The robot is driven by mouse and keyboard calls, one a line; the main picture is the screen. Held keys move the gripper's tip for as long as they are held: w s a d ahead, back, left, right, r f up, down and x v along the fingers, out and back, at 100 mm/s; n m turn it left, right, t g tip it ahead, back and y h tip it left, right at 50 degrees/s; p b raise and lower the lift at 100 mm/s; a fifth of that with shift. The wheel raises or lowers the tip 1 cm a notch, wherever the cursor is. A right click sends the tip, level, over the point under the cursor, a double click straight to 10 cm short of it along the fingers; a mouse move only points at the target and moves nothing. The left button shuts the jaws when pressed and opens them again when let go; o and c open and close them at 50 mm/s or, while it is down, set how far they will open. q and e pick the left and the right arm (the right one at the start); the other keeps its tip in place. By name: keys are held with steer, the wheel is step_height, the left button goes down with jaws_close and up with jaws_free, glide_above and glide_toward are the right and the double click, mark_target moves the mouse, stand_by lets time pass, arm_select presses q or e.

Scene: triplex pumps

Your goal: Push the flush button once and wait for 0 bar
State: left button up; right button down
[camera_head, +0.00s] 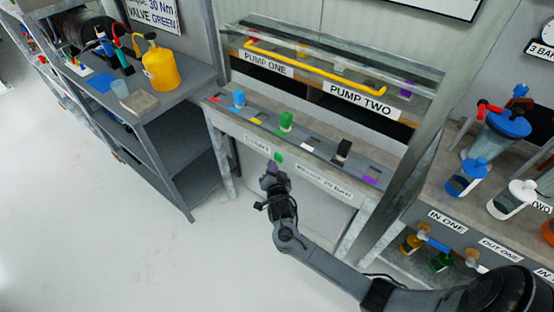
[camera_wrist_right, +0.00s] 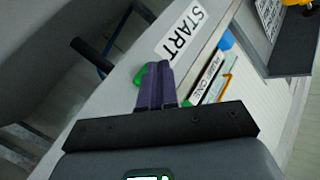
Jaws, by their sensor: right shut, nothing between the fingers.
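A small green button (camera_head: 279,157) sits on the front panel of the pump bench, by a label reading START (camera_head: 257,144). My right gripper (camera_head: 271,170) is just below and left of this button, its purple fingers shut and empty. In the right wrist view the shut fingers (camera_wrist_right: 157,85) overlap the green button (camera_wrist_right: 143,74), beside the START label (camera_wrist_right: 180,35). I cannot tell whether they touch it. No button labelled flush can be made out. A second panel label (camera_head: 323,181) is too small to read surely. My left gripper is not in view.
The bench (camera_head: 222,112) carries coloured blocks and signs PUMP ONE (camera_head: 268,64) and PUMP TWO (camera_head: 359,99). A grey shelf at left holds a yellow canister (camera_head: 162,70). At right, a bench holds blue-lidded jars (camera_head: 507,124). The floor at lower left is clear.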

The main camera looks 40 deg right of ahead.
steer(key=shift+d, duration=0.2)
stand_by(0.5)
steer(key=shift+w+d, duration=0.1)
steer(key=shift+d, duration=0.4)
stand_by(0.6)
steer(key=shift+a, duration=0.15)
steer(key=shift+a+p, duration=0.45)
steer(key=shift+a, duration=0.1)
steer(key=s+a+p, duration=0.1)
steer(key=a, duration=0.5)
steer(key=shift+p, duration=0.35)
